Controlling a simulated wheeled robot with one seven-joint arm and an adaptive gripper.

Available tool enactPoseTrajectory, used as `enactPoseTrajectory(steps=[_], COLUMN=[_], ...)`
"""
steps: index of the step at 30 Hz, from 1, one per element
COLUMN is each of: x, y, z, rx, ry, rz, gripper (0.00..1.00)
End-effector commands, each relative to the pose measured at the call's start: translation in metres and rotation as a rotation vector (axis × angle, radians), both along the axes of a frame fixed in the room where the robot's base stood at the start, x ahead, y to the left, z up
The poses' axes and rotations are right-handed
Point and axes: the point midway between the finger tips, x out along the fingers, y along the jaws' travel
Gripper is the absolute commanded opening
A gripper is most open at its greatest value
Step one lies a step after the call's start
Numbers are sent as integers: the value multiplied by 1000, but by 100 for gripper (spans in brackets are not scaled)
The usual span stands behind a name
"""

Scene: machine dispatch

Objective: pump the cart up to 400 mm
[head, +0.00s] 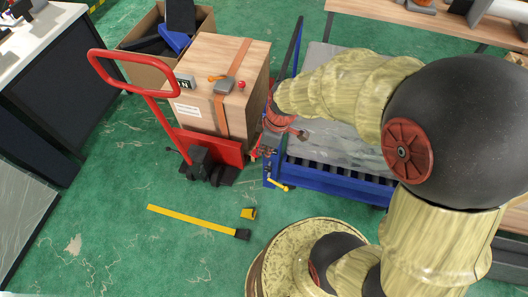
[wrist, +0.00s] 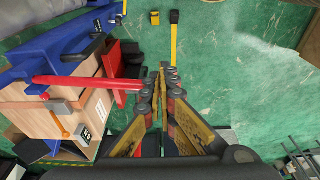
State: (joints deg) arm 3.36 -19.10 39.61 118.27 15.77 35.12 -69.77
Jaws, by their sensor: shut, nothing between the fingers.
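The red cart (head: 215,147) carries a strapped wooden crate (head: 197,113). Its tall red looped handle (head: 135,55) rises at the left, with a dark mechanism (head: 200,160) and wheels at its foot. My gripper (head: 266,151) is beside the crate's lower right, small and partly confused with the blue stand's parts. In the wrist view my gripper (wrist: 161,72) is shut and empty. A red bar (wrist: 85,82) runs across the crate (wrist: 40,115) toward the fingers; I cannot tell whether they touch.
A blue roller stand (head: 330,178) with a yellow lever (head: 278,186) adjoins the cart at right. A cardboard box (head: 150,65) stands behind the crate. A yellow strip (head: 190,220) and a small yellow piece (head: 248,213) lie on the green floor, otherwise clear in front.

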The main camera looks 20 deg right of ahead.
Motion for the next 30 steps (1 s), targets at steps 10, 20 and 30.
enactPoseTrajectory(steps=[10, 20, 30], x=[-11, -10, -10], y=[0, 0, 0], z=[29, 29, 30], rx=[-1, 0, 0], ry=[-1, -2, -4], rz=[0, 0, -1], gripper=[0, 0, 0])
